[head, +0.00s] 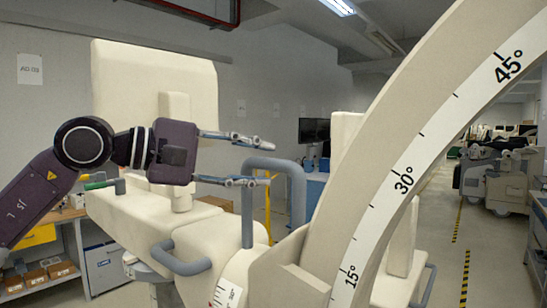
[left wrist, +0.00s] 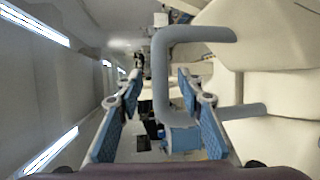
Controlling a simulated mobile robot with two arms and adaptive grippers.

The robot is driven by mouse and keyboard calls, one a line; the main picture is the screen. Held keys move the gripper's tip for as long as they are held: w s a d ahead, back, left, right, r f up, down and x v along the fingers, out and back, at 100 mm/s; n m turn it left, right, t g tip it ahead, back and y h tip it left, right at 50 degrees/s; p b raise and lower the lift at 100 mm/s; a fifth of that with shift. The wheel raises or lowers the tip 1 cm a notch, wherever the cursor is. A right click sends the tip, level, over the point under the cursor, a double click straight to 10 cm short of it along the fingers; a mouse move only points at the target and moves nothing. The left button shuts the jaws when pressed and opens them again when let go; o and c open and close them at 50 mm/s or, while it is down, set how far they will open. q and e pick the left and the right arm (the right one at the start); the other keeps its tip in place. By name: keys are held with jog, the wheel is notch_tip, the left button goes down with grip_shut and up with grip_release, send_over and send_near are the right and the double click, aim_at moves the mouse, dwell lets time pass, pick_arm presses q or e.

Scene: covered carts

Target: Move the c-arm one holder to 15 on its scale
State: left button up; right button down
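The cream c-arm arc (head: 400,140) carries a white scale strip with 15°, 30° and 45° marks, rising to the upper right. A cream holder block (head: 290,285) sits beside the arc, left of the 15° mark; I cannot make out an exact reading. A grey-blue U-shaped handle (head: 298,190) stands on the cream body; it also shows in the left wrist view (left wrist: 160,75). My left gripper (head: 272,163) is open, one finger above the handle's top bar and one below it in height. In the left wrist view the bar lies between the fingers; contact is unclear. My right gripper is out of view.
A second grey handle (head: 180,260) is on the cream body at lower left, near a small scale label with a red mark (head: 220,294). A workbench with boxes (head: 40,275) is at far left. An aisle with yellow floor lines (head: 458,225) runs at right.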

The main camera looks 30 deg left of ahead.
aim_at(267, 164)
pick_arm(q)
jog(key=shift+p+x, duration=0.65)
jog(key=shift+x, duration=0.25)
jog(key=shift+p+x, duration=0.4)
jog(key=shift+x, duration=0.4)
jog(key=shift+s, duration=0.1)
grip_shut()
